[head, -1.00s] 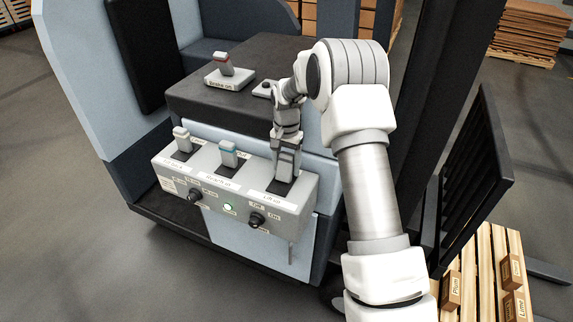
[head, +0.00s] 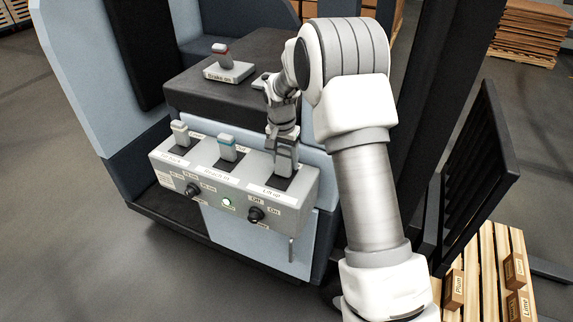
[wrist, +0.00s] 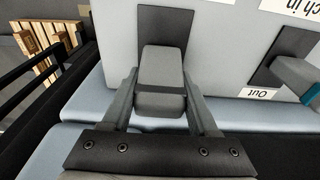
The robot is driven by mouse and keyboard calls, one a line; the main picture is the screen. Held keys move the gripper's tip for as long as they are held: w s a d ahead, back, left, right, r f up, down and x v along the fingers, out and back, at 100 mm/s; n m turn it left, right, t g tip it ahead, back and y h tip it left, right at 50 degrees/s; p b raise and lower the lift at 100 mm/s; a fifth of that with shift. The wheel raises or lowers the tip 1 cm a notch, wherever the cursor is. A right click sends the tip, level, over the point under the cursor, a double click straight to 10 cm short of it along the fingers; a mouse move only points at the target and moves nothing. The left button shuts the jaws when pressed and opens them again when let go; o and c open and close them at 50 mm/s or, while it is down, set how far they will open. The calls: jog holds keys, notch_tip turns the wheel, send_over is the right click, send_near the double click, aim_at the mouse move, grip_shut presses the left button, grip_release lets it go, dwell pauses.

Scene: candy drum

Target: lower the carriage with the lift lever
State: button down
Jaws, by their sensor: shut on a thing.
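The lift lever is the rightmost of three levers on the grey control box (head: 172,175); its label (head: 268,192) reads "Lift up". In the wrist view the lever (wrist: 162,66) is a grey block rising from a dark slot plate (wrist: 176,22). My gripper (head: 283,160) is shut on the lever, one finger on each side of it, and hides most of it in the head view. The carriage (head: 487,165) is a black slatted frame at the right, beside the dark mast. My arm hides part of the mast.
A pale-grey lever (head: 180,132) and a blue-banded lever (head: 227,147) stand left of the lift lever. Two knobs and a green light (head: 226,202) are on the box front. A pallet (head: 480,300) with boxes sits below the carriage.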

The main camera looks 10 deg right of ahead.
jog(key=shift+s+a+t+h+b, duration=0.55)
jog(key=shift+t+b, duration=0.45)
jog(key=shift+b, duration=1.9)
jog(key=shift+s+r+h+b, duration=0.1)
jog(key=shift+r+h+b, duration=0.05)
jog(key=shift+h+b, duration=0.15)
jog(key=shift+r, duration=0.1)
jog(key=shift+c, duration=0.8)
grip_release()
jog(key=v, duration=1.7)
jog(key=shift+s, duration=0.4)
jog(key=shift+d+r, duration=0.1)
